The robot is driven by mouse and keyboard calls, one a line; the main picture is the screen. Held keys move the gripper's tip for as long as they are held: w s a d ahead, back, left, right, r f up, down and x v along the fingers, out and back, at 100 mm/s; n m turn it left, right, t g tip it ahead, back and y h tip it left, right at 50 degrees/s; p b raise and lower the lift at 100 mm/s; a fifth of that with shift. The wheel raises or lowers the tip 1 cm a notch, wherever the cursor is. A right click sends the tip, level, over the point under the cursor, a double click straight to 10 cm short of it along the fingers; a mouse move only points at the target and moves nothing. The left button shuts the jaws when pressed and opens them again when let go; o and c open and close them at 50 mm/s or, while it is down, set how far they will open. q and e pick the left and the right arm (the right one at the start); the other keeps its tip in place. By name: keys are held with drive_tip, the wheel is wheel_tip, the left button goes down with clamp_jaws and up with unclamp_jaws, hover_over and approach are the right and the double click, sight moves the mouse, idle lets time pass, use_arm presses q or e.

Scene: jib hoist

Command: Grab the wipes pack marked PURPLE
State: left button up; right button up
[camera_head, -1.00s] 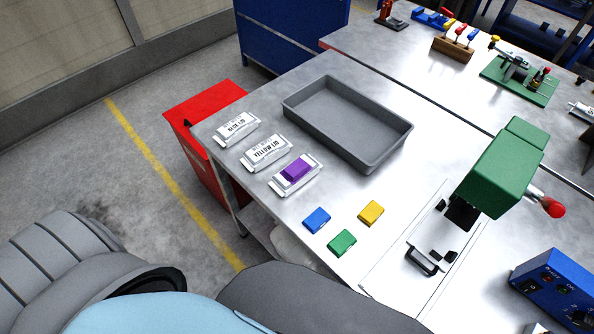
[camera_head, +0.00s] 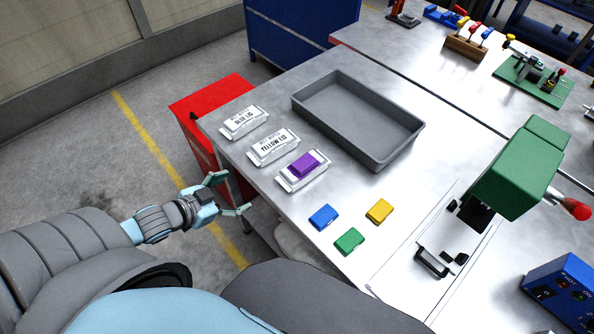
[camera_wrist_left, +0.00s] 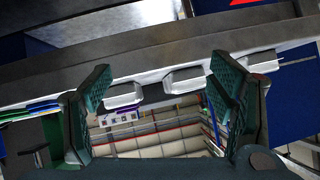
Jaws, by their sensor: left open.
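The wipes pack with a purple block on top (camera_head: 303,166) lies on the metal bench near its left edge, nearest me in a row of three white packs. The block covers most of its top, and I read no word there. The packs marked YELLOW LID (camera_head: 272,147) and BLUE LID (camera_head: 243,122) lie farther back. My left gripper (camera_head: 236,193) is open and empty, just off the bench's left edge, left of the purple-topped pack and apart from it. In the left wrist view its two fingers stand wide apart (camera_wrist_left: 160,80), with white pack-like shapes beyond. My right gripper is not seen.
A grey tray (camera_head: 412,137) stands behind the packs. Loose blue (camera_head: 323,216), green (camera_head: 349,241) and yellow (camera_head: 380,210) blocks lie nearer me. A green machine (camera_head: 515,170) stands right. A red cabinet (camera_head: 205,100) is beside the bench's left edge.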

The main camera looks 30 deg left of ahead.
sight(294, 170)
use_arm(q)
drive_tip(key=w+d+r+t+h, duration=0.1)
drive_tip(key=w+d+r+h, duration=0.15)
drive_tip(key=d+r, duration=0.6)
drive_tip(key=shift+n, duration=0.4)
drive_tip(key=b+x, duration=0.2)
drive_tip(key=f+b+x, duration=0.1)
drive_tip(key=b+x, duration=0.1)
drive_tip(key=b, duration=0.1)
drive_tip(key=b+x, duration=0.2)
drive_tip(key=b, duration=0.1)
drive_tip(key=shift+s+a+f, duration=0.15)
drive_tip(key=shift+s, duration=0.15)
drive_tip(key=b+x, duration=0.1)
drive_tip(key=x, duration=0.2)
drive_tip(key=b+x, duration=0.1)
drive_tip(key=x, duration=0.3)
drive_tip(key=shift+w+b, duration=0.3)
drive_tip(key=shift+b, duration=0.05)
drive_tip(key=shift+w, duration=0.3)
drive_tip(key=shift+s, duration=0.1)
drive_tip(key=c, duration=1.3)
